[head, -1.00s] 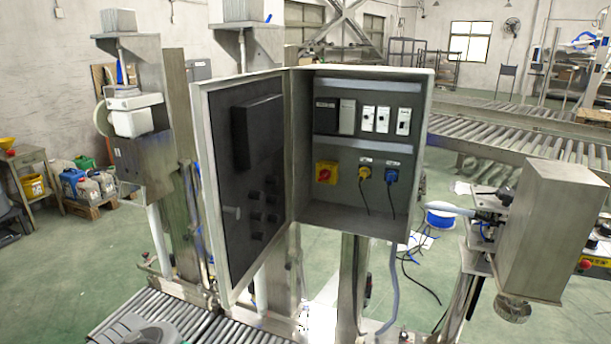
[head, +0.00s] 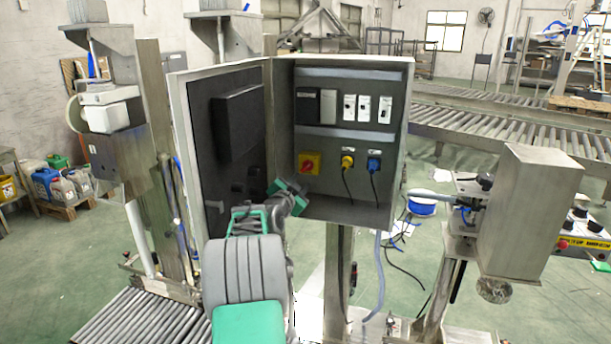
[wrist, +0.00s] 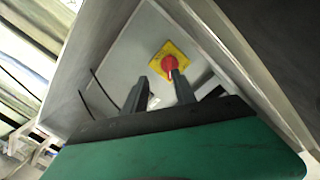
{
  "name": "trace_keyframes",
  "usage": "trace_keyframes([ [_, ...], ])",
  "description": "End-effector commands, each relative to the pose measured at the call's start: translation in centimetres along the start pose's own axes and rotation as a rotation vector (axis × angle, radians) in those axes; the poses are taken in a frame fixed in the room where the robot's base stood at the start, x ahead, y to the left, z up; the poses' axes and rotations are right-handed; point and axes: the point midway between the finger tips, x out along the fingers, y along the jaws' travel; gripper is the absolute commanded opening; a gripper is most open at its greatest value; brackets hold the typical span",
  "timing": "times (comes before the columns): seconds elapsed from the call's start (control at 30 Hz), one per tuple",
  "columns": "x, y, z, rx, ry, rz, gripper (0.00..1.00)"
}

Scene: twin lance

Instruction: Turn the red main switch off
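The red main switch (head: 308,163) is a red rotary knob on a yellow square plate, at the lower left of the back panel inside the open grey cabinet (head: 344,208). In the wrist view the red knob (wrist: 170,64) is just beyond the fingertips. My gripper (head: 290,190) is at the cabinet's opening, below and left of the switch in the head view. In the wrist view its two dark fingers (wrist: 157,85) stand apart with a gap between them, and nothing is held. Whether a fingertip touches the knob cannot be told.
The open cabinet door (head: 222,150) stands left of my arm. A yellow plug (head: 347,162) and a blue plug (head: 374,164) with hanging cables are right of the switch. Breakers (head: 364,108) sit above. A steel machine box (head: 535,215) stands at the right.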

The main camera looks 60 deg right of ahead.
Motion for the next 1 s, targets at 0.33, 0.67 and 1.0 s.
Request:
trace_keyframes([
  [0.33,2.6,-1.4,-1.4,0.155,0.042,-0.055,0.33],
  [0.67,7.3,-1.7,-1.5,0.154,0.041,-0.056,0.33],
  [1.0,7.7,-1.7,-1.4,0.153,0.04,-0.057,0.29],
])
